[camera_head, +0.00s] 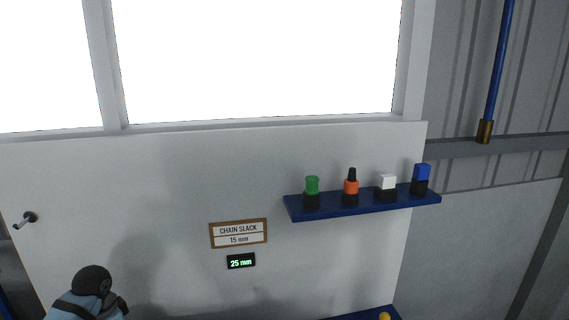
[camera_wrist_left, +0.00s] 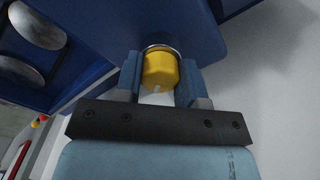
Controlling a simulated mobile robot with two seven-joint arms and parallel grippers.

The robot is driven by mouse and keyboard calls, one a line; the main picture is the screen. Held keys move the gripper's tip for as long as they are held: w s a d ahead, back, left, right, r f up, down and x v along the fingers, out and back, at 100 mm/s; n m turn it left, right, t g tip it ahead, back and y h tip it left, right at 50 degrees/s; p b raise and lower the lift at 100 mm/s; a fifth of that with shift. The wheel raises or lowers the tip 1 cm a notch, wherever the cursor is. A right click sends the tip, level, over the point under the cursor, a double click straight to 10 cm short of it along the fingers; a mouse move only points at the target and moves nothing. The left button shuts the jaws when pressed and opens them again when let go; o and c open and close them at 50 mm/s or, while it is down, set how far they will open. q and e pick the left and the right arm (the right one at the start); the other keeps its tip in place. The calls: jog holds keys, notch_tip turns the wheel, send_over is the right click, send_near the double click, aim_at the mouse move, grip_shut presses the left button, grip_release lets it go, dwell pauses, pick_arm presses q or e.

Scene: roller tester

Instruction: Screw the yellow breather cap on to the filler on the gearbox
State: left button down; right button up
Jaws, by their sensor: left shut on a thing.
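The yellow breather cap (camera_wrist_left: 160,76) is between the fingers of my left gripper (camera_wrist_left: 158,82), which is shut on it. A pale mark shows on the cap's near face. A grey metal ring (camera_wrist_left: 158,46), apparently the filler, shows right behind the cap on a blue body (camera_wrist_left: 185,22), apparently the gearbox. The cap looks in line with the ring and at or against it; I cannot tell whether its thread is engaged. In the head view my left gripper is not seen, only a blue and black arm part at bottom left. My right gripper is in neither view.
In the head view a blue shelf (camera_head: 360,204) with several small bottles is on the white wall. A "CHAIN SLACK 15 mm" sign (camera_head: 238,233) hangs above a "25 mm" display (camera_head: 241,261). A small yellow thing (camera_head: 384,316) shows at the bottom edge. Round metal parts (camera_wrist_left: 38,25) are at upper left in the wrist view.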

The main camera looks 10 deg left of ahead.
pick_arm(q)
jog(key=m, duration=0.5)
jog(key=shift+s+f+m, duration=0.1)
jog(key=shift+m, duration=0.6)
jog(key=m+b, duration=0.1)
jog(key=m, duration=0.2)
jog(key=shift+a+f, duration=0.1)
jog(key=shift+f, duration=0.05)
jog(key=c, duration=1)
grip_release()
jog(key=shift+m, duration=0.5)
jog(key=o, duration=0.4)
jog(key=shift+c, duration=0.2)
